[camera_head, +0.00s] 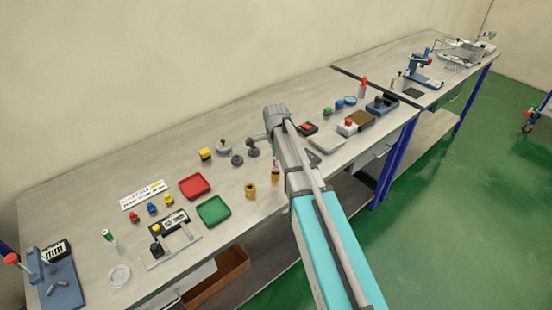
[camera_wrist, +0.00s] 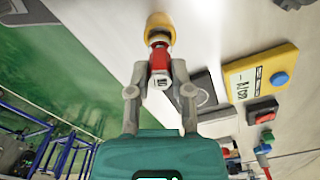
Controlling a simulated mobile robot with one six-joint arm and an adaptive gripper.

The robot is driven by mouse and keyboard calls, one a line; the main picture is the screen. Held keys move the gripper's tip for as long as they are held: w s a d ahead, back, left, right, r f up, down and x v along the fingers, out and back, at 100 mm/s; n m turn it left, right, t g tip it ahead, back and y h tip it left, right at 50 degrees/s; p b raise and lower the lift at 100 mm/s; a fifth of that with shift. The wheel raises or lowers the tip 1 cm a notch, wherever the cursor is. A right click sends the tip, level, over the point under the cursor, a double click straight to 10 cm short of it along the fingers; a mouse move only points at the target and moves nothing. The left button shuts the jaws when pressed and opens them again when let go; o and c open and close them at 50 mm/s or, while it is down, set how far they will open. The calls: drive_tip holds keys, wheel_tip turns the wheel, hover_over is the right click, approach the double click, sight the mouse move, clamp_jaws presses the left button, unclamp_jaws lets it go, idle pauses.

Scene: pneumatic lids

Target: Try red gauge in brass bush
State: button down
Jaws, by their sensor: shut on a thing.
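My gripper (camera_wrist: 160,85) is shut on the red gauge (camera_wrist: 159,58), a small red cylinder with a pale end, in the wrist view. A brass-yellow round bush (camera_wrist: 160,24) lies right beyond the gauge's far end, in line with it. I cannot tell whether the gauge's tip is inside the bush or only in front of it. In the head view my arm hides most of the gripper. A brass piece (camera_head: 275,174) shows just below it, and another brass piece (camera_head: 250,190) stands on the bench to its left.
A red tray (camera_head: 194,187) and a green tray (camera_head: 213,210) lie left of my arm on the bench (camera_head: 110,190). Dark knobs (camera_head: 252,149) stand close behind my gripper. A green-topped gauge (camera_head: 109,237) stands farther left. The wrist view shows a yellow panel (camera_wrist: 245,84) with a blue button.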

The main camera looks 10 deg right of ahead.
drive_tip(key=shift+f+b, duration=1.2)
idle(1.7)
drive_tip(key=shift+r+p, duration=1.35)
drive_tip(key=shift+p, duration=0.05)
idle(1.9)
drive_tip(key=shift+r+p, duration=2.35)
